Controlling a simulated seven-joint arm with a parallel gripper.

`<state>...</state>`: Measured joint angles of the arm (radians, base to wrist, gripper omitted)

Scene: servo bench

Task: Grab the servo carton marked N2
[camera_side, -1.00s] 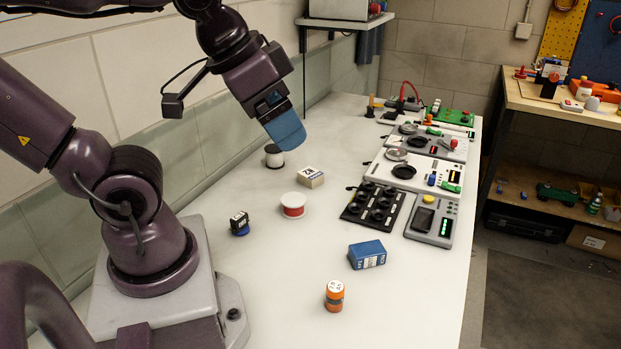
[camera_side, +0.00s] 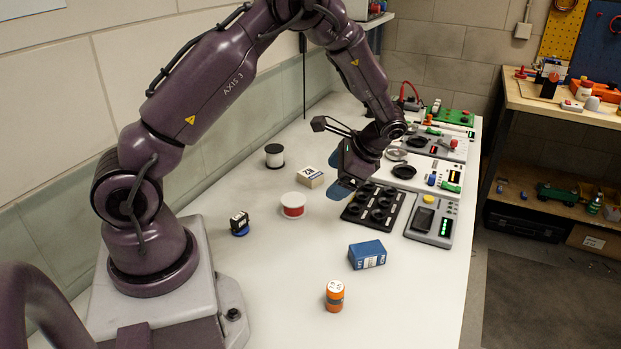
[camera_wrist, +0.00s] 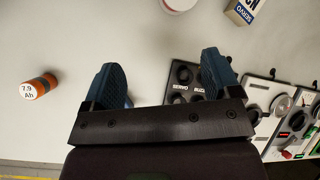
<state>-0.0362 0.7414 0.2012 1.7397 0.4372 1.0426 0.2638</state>
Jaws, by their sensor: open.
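The servo carton (camera_side: 310,177) is a small cream box with a blue side, lying on the white bench beyond the red-and-white spool. Its top mark appears to read N2 but is small and turned. In the wrist view the carton (camera_wrist: 243,11) is cut by the top edge at the right, with SERVO readable on its side. My gripper (camera_side: 342,190) hangs above the bench to the right of the carton, beside the black tray. In the wrist view my gripper (camera_wrist: 163,79) has its two blue fingertips wide apart with nothing between them. Gripper and carton are apart.
Near the carton stand a red-and-white spool (camera_side: 293,205) and a black-and-white spool (camera_side: 274,156). A black tray with round wells (camera_side: 349,213) is by my gripper. A blue box (camera_side: 367,254), an orange cylinder (camera_side: 334,296) and a small black item (camera_side: 240,223) stand nearer.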

